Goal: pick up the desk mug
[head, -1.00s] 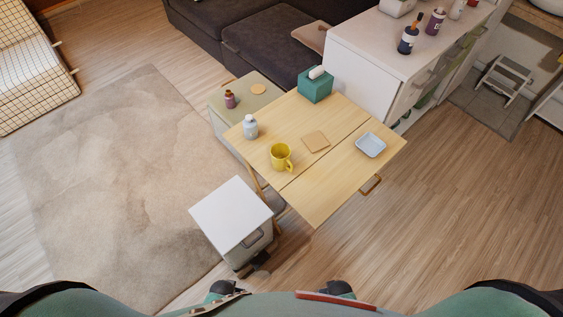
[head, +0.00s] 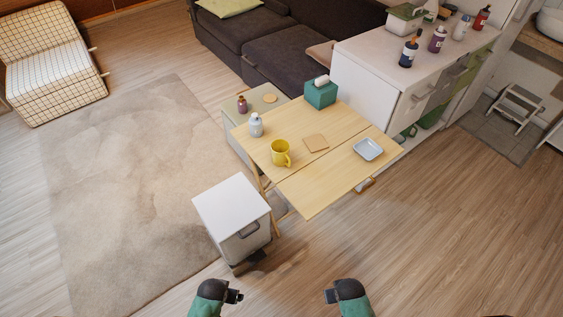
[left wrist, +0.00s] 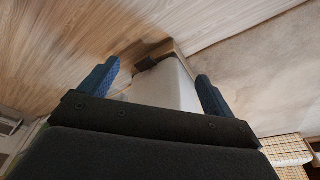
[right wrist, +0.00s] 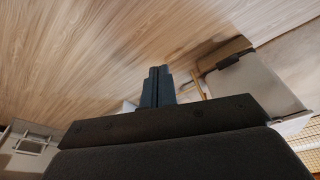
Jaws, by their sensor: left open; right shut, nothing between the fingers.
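The yellow desk mug (head: 280,153) stands upright on the light wooden table (head: 325,185), near its left side, with its handle toward the lower right. My left gripper (head: 238,296) is low in the head view, well short of the table and apart from the mug. In the left wrist view its fingers (left wrist: 158,85) are spread wide and empty. My right gripper (head: 328,296) is also low in the head view, away from the table. In the right wrist view its fingers (right wrist: 157,85) are together with nothing between them. The mug cannot be made out in either wrist view.
A white-topped drawer box (head: 232,210) stands at the table's near left. On the table are a white bottle (head: 256,125), a square coaster (head: 315,143), a blue-grey tray (head: 368,149) and a green tissue box (head: 320,94). Wooden floor (head: 430,240) is open at the right.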

